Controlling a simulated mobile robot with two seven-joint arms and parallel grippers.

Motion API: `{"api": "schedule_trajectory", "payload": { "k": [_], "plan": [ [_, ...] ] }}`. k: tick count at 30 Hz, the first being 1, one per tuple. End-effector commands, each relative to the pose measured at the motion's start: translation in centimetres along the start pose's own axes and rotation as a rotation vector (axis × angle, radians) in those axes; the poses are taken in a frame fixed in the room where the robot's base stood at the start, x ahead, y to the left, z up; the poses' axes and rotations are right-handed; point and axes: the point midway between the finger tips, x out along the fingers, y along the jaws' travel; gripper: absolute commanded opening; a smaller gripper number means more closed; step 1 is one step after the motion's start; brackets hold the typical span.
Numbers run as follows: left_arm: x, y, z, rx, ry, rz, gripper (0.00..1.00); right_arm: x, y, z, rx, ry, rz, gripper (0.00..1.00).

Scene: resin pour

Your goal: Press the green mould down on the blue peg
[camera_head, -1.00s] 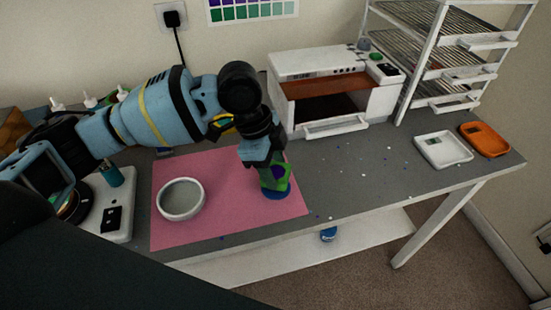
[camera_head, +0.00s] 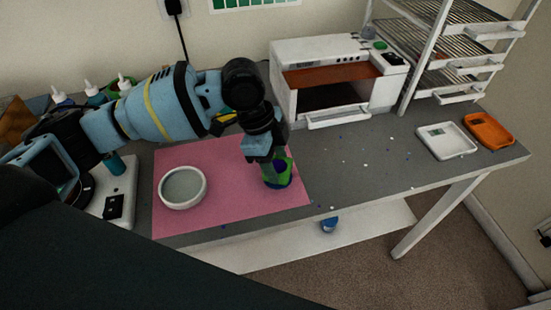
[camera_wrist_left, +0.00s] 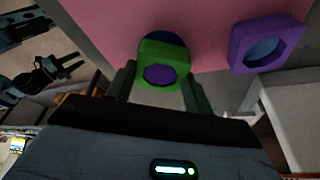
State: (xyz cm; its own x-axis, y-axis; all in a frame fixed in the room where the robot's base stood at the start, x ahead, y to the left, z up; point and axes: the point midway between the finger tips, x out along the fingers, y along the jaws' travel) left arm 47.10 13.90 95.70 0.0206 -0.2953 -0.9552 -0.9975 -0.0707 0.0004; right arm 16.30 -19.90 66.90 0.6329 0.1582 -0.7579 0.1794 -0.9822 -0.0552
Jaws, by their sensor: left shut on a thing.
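The green mould (camera_head: 270,170) is in the jaws of my left gripper (camera_head: 267,158), over the front right part of the pink mat. The left wrist view shows the green mould (camera_wrist_left: 176,53) between the two dark fingers (camera_wrist_left: 157,88), with a round purple area on its near face. Dark blue shows at the mould's lower edge in the head view and behind it in the left wrist view (camera_wrist_left: 166,37). This seems to be the blue peg, mostly hidden. I cannot tell how far the mould sits down on it. A dark gripper (camera_wrist_left: 65,70), seemingly my right, is small at the left.
A white bowl (camera_head: 183,187) stands on the pink mat (camera_head: 225,215), left of the mould. A white oven (camera_head: 285,60), a rack, a white scale (camera_head: 447,140) and an orange tray (camera_head: 489,131) stand rightward.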

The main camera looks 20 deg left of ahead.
Motion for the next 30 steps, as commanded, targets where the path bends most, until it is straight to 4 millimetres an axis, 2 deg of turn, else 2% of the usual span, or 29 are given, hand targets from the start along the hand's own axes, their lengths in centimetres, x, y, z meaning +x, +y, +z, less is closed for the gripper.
{"api": "schedule_trajectory", "payload": {
  "k": [30],
  "plan": [
    [0.96, 0.00, 0.27, 0.000, 0.001, 0.000, 0.32, -0.16, 0.03, -0.30, 0.000, 0.005, 0.001, 0.36]
  ]
}}
